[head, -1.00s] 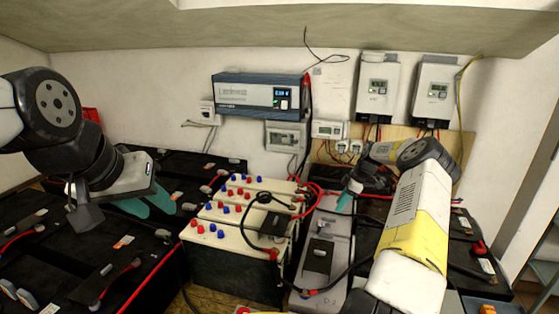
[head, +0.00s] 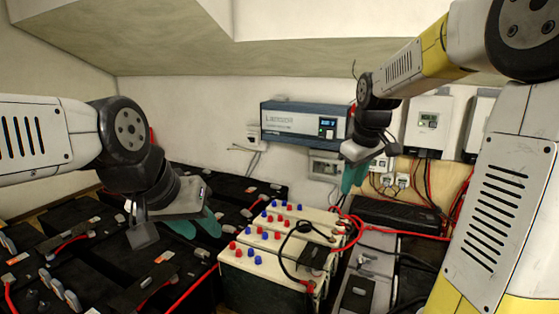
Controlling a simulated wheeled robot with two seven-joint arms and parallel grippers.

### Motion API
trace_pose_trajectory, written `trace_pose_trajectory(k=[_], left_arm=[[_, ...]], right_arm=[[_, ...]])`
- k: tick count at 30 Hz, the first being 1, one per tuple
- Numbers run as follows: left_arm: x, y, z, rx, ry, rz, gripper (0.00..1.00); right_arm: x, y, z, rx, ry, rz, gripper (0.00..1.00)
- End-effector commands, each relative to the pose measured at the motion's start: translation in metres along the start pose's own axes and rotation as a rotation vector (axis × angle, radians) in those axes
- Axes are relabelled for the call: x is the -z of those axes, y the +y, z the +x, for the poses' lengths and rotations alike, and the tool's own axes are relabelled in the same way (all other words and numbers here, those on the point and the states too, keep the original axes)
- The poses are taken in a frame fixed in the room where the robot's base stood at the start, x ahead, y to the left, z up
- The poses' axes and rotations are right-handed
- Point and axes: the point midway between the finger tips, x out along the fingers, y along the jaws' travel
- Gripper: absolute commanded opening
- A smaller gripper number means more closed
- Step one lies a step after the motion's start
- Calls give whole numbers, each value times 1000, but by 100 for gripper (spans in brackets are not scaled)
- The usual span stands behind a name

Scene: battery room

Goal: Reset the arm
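My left gripper (head: 197,226) hangs at the left above the black batteries. Its two teal fingers point down and to the right, look spread apart, and hold nothing that I can see. My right gripper (head: 352,178) is raised in front of the back wall, below the blue inverter, with its teal fingers pointing down. They overlap from this side, so their gap is hidden; no held object shows. My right arm (head: 492,205) rises along the right side and bends over at the top.
Cream batteries (head: 237,257) with red and blue caps stand at the centre front. Black batteries (head: 105,255) fill the left. A blue inverter (head: 290,120) and a white controller (head: 428,122) hang on the wall. Red cables (head: 349,226) loop beside the cream batteries. A sloped ceiling (head: 150,50) is above.

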Motion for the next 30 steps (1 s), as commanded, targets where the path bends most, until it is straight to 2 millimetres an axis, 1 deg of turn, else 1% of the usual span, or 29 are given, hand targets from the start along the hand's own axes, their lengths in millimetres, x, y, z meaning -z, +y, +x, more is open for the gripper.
trace_pose_trajectory(k=[1, 3, 5, 6, 10, 12, 15, 18, 21, 30], left_arm=[[0, 0, 0, 0, 0, 0, 36], [0, 0, 0, 0, 0, 0, 36], [0, 0, 0, 0, 0, 0, 36], [0, 0, 0, 0, 0, 0, 36], [0, 0, 0, 0, 0, 0, 36], [0, 0, 0, 0, 0, 0, 36], [0, 0, 0, 0, 0, 0, 36], [0, 0, 0, 0, 0, 0, 36], [0, 0, 0, 0, 0, 0, 36], [0, 0, 0, 0, 0, 0, 36]], right_arm=[[-10, -16, -17, -15, 19, 40, 33], [-25, -35, -33, -27, 45, 108, 33], [-38, -52, -45, -31, 71, 170, 33], [-48, -63, -52, -32, 89, 210, 33], [-80, -97, -67, -17, 156, 347, 33], [-96, -114, -71, 1, 190, 415, 33], [-115, -133, -73, 28, 230, 493, 33], [-126, -145, -72, 52, 255, 546, 33], [-132, -152, -71, 66, 267, 574, 33], [-134, -153, -71, 70, 269, 583, 33]])
